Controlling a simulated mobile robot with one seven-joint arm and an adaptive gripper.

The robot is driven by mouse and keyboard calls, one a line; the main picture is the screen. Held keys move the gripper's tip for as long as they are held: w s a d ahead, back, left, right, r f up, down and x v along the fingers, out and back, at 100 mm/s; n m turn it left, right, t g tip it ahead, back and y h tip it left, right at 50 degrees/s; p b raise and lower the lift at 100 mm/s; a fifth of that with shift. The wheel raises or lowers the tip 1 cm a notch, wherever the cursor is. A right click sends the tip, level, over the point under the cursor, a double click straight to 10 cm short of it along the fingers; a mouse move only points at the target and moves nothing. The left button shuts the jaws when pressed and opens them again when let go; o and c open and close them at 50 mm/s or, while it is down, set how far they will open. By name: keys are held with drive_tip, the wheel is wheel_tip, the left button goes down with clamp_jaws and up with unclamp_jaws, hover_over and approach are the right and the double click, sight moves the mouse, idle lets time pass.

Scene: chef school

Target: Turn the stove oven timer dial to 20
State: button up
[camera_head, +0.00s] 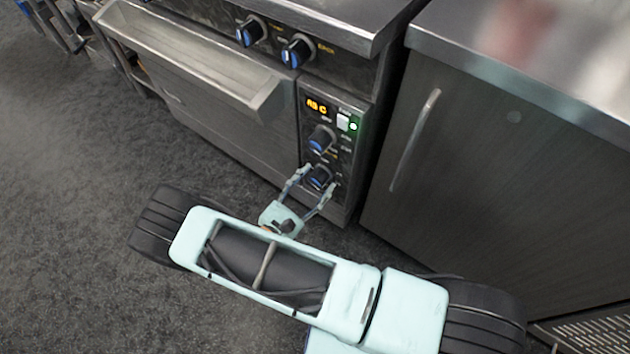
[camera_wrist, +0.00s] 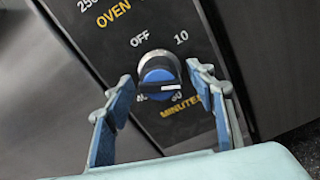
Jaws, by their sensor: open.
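The oven timer dial (camera_head: 319,176) is the lower blue-and-black knob on the stove's right-hand control panel. In the wrist view the timer dial (camera_wrist: 158,76) is ringed by the printed words OFF, 10 and, lower, MINUTES. A white mark shows on the right part of its dark crossbar. The 20 cannot be read; the right finger covers part of that side. My gripper (camera_head: 317,180) is open, its fingers on either side of the dial. In the wrist view my gripper (camera_wrist: 163,84) has its left finger left and below the dial, its right finger close beside it; contact cannot be told.
The oven door handle (camera_head: 200,65) juts out to the left. A steel cabinet (camera_head: 480,180) stands close on the right. Grey floor (camera_head: 70,200) is clear on the left.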

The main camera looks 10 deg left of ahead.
drive_tip(key=v, duration=1.2)
